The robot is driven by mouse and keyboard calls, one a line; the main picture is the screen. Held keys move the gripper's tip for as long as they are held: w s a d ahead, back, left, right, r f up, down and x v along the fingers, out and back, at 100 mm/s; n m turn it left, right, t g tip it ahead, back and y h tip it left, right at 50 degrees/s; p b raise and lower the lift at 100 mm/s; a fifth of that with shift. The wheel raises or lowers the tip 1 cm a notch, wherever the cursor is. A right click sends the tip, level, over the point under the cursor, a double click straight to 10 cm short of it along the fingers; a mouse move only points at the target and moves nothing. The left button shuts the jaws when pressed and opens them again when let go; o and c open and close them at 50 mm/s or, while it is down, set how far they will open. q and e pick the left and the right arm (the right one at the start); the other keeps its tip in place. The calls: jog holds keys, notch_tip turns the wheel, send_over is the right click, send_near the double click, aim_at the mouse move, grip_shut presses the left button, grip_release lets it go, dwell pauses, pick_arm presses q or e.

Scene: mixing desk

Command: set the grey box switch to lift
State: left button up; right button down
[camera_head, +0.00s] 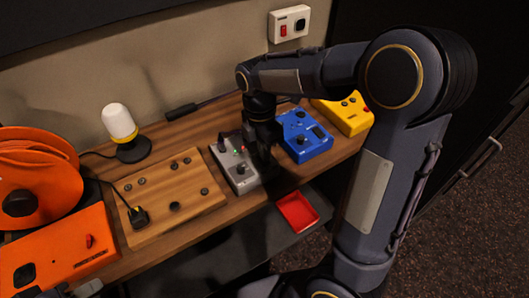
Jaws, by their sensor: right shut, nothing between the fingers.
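The grey box (233,163) sits on the wooden desk between a wooden board and a blue box. It has a dark knob near its front, a dark part near its back left, and small green and red lights on top. The switch lettering is too small to read. My right gripper (264,165) points down at the right side of the grey box, shut and empty, and hides part of that side. I cannot tell whether it touches the box.
The blue box (305,136) is close on the right, with a yellow box (344,112) beyond it. The wooden board (166,215) with knobs lies left. A wall socket (289,24) is behind.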

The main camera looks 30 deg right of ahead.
jog(key=shift+f, duration=0.6)
jog(key=shift+s+f+t+b, duration=0.2)
jog(key=shift+f+t+b, duration=0.25)
jog(key=shift+b, duration=0.4)
jog(key=shift+s+r, duration=0.1)
jog(key=shift+r, duration=0.15)
jog(key=shift+f+p, duration=0.1)
jog(key=shift+p, duration=0.2)
